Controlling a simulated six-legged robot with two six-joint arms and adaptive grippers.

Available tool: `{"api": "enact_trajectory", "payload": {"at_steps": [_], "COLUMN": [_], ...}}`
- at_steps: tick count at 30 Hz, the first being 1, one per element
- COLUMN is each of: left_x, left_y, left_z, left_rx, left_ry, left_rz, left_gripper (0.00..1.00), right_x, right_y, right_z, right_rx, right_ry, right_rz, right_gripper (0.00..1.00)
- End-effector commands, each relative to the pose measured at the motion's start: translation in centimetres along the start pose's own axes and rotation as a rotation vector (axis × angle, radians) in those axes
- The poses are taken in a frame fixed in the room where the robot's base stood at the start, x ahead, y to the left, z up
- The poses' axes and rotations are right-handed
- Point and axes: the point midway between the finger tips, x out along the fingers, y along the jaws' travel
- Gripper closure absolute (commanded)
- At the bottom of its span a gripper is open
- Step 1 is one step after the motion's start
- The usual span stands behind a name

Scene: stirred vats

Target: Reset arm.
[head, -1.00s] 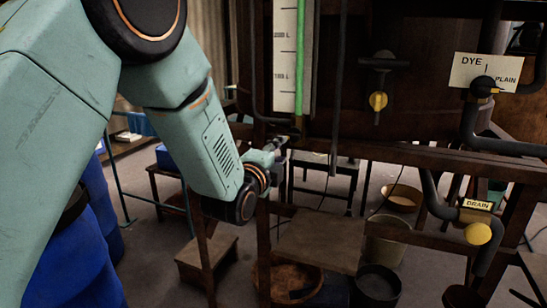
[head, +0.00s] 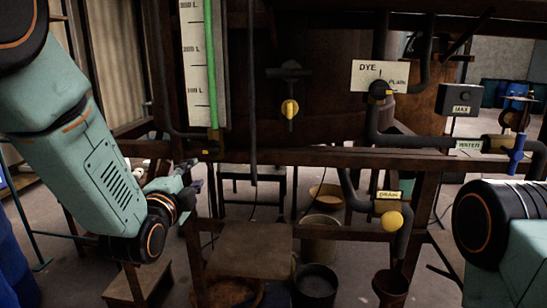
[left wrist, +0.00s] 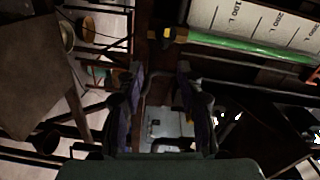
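My left arm comes in from the left in the head view. Its gripper (head: 190,175) is small there, beside the dark wooden frame below the level gauge. In the left wrist view, my left gripper (left wrist: 161,75) has its two dark fingers apart, with nothing held between them. My right arm shows at the lower right of the head view as a black joint and a pale green link. My right gripper is out of the picture.
Ahead stand a level gauge (head: 204,65), a yellow-knobbed valve (head: 289,108), a DYE/PLAIN sign (head: 379,76), and a drain valve (head: 392,221). A wooden beam (head: 300,157) crosses in front. Buckets (head: 317,284) and a wooden step (head: 250,250) stand below.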

Motion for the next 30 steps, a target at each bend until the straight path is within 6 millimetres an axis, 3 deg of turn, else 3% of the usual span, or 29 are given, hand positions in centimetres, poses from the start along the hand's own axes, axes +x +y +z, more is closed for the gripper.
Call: {"api": "enact_trajectory", "payload": {"at_steps": [5, 8, 14, 21, 27, 30], "left_x": [-1.6, -3.5, -10.0, -20.8, -31.6, -36.6], "left_y": [4.1, 8.9, 20.4, 31.9, 39.0, 41.5], "left_z": [0.8, 1.7, 3.8, 5.6, 6.5, 6.8], "left_rx": [-0.363, -0.573, -0.934, -1.187, -1.243, -1.209], "left_ry": [-0.059, -0.14, -0.398, -0.775, -1.087, -1.191], "left_rz": [0.141, 0.259, 0.493, 0.705, 0.857, 0.935], "left_gripper": [0.63, 0.63, 0.63, 0.63, 0.63, 0.63], "right_x": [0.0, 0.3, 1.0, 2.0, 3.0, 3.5], "right_y": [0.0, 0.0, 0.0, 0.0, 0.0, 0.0], "right_z": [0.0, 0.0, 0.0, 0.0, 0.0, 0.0], "right_rx": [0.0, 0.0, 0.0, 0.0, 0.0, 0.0], "right_ry": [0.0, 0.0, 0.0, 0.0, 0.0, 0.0], "right_rz": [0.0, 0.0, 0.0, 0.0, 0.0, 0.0], "right_gripper": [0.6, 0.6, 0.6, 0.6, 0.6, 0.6]}}
